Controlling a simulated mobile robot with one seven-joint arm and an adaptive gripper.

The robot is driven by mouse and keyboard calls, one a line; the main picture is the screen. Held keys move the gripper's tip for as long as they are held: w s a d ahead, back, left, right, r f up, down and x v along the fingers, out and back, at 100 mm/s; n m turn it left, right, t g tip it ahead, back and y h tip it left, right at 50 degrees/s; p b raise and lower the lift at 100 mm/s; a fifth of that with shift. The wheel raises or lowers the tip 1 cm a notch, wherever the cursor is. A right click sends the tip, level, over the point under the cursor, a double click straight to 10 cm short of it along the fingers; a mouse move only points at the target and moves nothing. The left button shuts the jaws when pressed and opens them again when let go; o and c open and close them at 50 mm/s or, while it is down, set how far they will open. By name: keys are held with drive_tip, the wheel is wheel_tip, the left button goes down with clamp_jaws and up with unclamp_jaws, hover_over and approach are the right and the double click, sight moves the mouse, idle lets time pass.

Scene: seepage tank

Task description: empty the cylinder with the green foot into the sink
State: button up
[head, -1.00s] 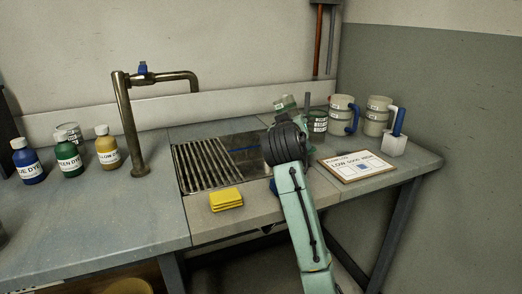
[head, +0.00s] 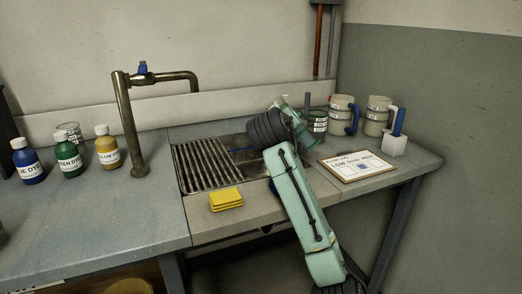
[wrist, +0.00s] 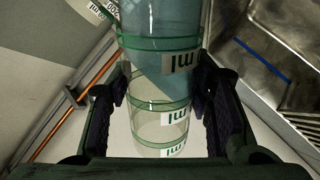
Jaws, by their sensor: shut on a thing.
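My gripper (wrist: 160,88) is shut on a clear cylinder (wrist: 160,118) with green bands and "ml" labels. Blue-grey liquid (wrist: 165,60) fills its upper part in the wrist view, and the liquid's edge runs slanted across it. In the head view the cylinder (head: 285,103) shows only partly, tilted, behind my dark wrist. Its green foot cannot be made out clearly.
A tap (head: 135,120) stands behind and left of the sink. A yellow sponge (head: 226,199) lies at the front edge. Dye bottles (head: 68,155) stand on the left.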

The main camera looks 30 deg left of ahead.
drive_tip(key=shift+d+f+n+h, duration=0.15)
drive_tip(key=shift+f+n+h, duration=0.15)
drive_tip(key=shift+f+n, duration=0.25)
drive_tip(key=shift+d+f+n+g+h, duration=0.1)
drive_tip(key=shift+f+n+g+h, duration=0.25)
drive_tip(key=shift+n+h, duration=0.6)
idle(1.6)
drive_tip(key=shift+a+f+n+h, duration=0.35)
drive_tip(key=shift+a+f+n, duration=0.35)
drive_tip(key=shift+f, duration=0.25)
idle(1.6)
drive_tip(key=shift+a+f+n+h, duration=0.15)
drive_tip(key=shift+f+n+h, duration=0.05)
drive_tip(key=shift+n+h, duration=0.35)
idle(1.8)
